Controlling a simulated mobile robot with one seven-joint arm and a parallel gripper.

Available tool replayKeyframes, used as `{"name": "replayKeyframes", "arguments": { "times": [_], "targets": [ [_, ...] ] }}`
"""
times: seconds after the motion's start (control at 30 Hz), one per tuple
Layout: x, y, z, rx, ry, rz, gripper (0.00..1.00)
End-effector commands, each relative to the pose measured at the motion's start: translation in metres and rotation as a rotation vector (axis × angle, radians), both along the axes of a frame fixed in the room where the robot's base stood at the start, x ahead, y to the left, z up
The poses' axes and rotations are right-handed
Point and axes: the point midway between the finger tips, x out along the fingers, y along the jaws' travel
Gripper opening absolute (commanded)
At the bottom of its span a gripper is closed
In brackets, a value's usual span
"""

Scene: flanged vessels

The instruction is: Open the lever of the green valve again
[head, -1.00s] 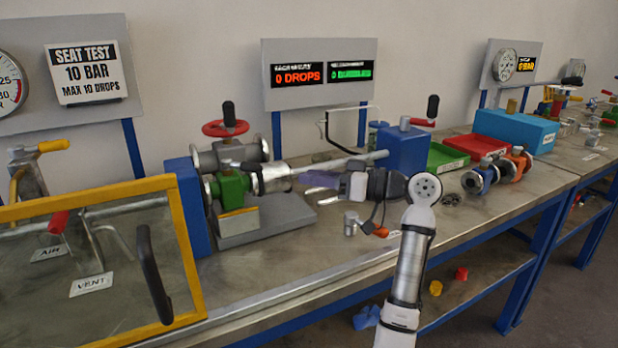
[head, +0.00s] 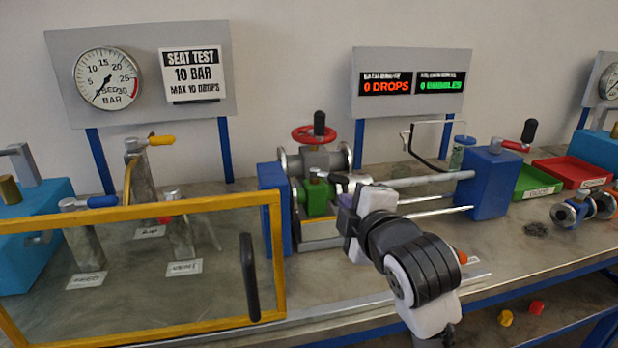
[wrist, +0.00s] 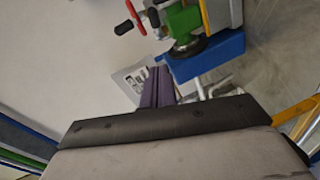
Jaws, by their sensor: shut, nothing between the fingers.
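The green valve (head: 317,199) sits in the clamping rig between two blue blocks, under a grey flanged valve with a red handwheel (head: 315,133). A small grey lever-like part (head: 336,179) shows at its top right, but my gripper partly covers that area and its angle is unclear. In the wrist view the green valve (wrist: 184,20) is at the top, with a dark flange below it. My gripper (head: 347,205) is shut and empty, just right of the green valve in the head view. Its purple fingers (wrist: 158,86) show in the wrist view, apart from the valve.
A yellow-framed clear door (head: 279,255) with a black handle (head: 249,277) stands at front left. Behind it are small lever valves, one yellow-handled (head: 161,140). The right blue block (head: 489,182) and rods lie to the right. A display (head: 412,84) reads 0 drops.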

Motion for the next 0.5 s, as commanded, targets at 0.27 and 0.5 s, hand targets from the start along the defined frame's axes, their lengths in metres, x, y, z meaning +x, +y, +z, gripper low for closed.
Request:
{"name": "replayKeyframes", "arguments": {
  "times": [0.27,0.5],
  "targets": [
    [0.02,0.008,-0.002,-0.021,-0.015,-0.008,0.0],
    [0.069,0.025,-0.011,-0.021,-0.013,-0.008,0.0]
  ]
}}
